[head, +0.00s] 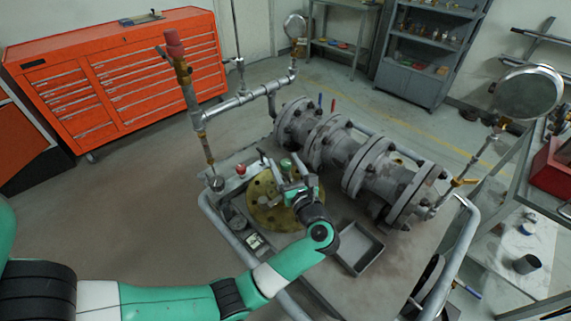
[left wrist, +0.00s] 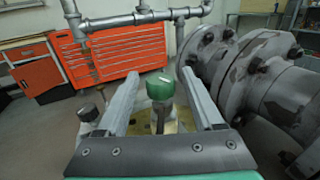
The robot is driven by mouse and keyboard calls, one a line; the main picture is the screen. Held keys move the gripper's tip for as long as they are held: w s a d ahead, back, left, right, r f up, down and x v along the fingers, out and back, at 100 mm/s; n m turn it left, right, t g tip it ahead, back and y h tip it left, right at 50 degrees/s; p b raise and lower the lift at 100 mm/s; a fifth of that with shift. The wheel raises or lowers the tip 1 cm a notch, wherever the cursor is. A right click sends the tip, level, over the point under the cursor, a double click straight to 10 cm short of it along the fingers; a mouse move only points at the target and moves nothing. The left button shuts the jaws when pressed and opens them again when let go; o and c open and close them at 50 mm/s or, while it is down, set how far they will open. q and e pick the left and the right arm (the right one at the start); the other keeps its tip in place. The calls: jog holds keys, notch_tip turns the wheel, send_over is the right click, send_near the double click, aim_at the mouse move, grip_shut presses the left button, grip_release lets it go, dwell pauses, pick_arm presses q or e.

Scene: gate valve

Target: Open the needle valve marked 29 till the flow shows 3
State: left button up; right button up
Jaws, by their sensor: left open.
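A green-topped knob (head: 285,165) stands above a round brass flange (head: 262,195) on the bench; I cannot read a number on it. In the left wrist view the green knob (left wrist: 160,87) sits upright between the two fingers, with room on both sides. My left gripper (head: 281,178) is open around or just short of the knob; its fingers (left wrist: 160,80) do not visibly touch it. A red knob (head: 240,170) stands to the left of the flange. A large round gauge (head: 527,93) is at the right and a smaller one (head: 295,27) at the back; neither reading is legible. My right gripper is not in view.
Grey flanged pipes (head: 345,155) lie close to the right of the gripper. A vertical pipe (head: 192,100) rises at the left. An empty grey tray (head: 360,248) lies in front. A red tool cabinet (head: 125,75) and a grey shelf (head: 425,60) stand behind.

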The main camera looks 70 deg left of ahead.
pick_arm(q)
jog(key=d, duration=1.1)
jog(key=shift+s+d+p, duration=0.3)
jog(key=shift+s+p, duration=0.1)
jog(key=shift+p, duration=0.05)
